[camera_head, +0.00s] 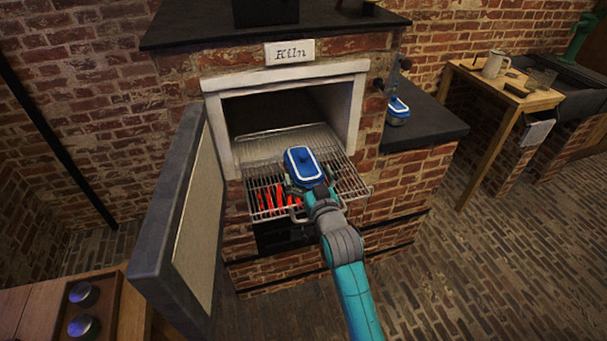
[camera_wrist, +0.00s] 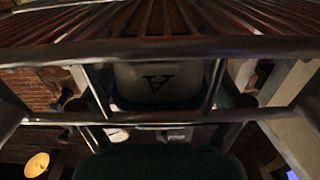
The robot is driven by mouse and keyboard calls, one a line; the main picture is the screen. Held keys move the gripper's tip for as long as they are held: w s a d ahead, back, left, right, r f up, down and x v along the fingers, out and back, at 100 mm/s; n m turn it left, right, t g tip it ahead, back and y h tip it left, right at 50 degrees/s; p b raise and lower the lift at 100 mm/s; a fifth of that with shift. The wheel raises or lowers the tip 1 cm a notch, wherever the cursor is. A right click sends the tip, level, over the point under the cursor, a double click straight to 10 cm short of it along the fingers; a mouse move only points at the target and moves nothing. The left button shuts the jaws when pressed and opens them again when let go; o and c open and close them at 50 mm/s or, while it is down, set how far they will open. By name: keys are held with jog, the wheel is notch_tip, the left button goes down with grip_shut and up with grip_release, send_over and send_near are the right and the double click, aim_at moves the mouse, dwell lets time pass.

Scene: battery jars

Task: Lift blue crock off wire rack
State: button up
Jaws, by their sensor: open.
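A blue-lidded crock (camera_head: 303,165) with a pale rim stands near the front of the wire rack (camera_head: 262,190), which sticks out of the kiln mouth. My gripper (camera_head: 312,187) is at the crock's near side, low down; its fingers are largely hidden by the crock and wrist. Whether the fingers touch the crock I cannot tell.
The kiln door (camera_head: 180,215) hangs open on the left. Red glowing bars (camera_head: 275,198) lie below the rack. A second blue-lidded crock (camera_head: 398,111) stands on the dark side counter (camera_head: 430,125). A wooden table with a mug (camera_head: 495,64) is farther right.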

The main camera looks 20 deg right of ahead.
jog(key=c, duration=1.2)
jog(key=shift+r, duration=0.15)
jog(key=c, duration=0.3)
jog(key=shift+w+r, duration=0.1)
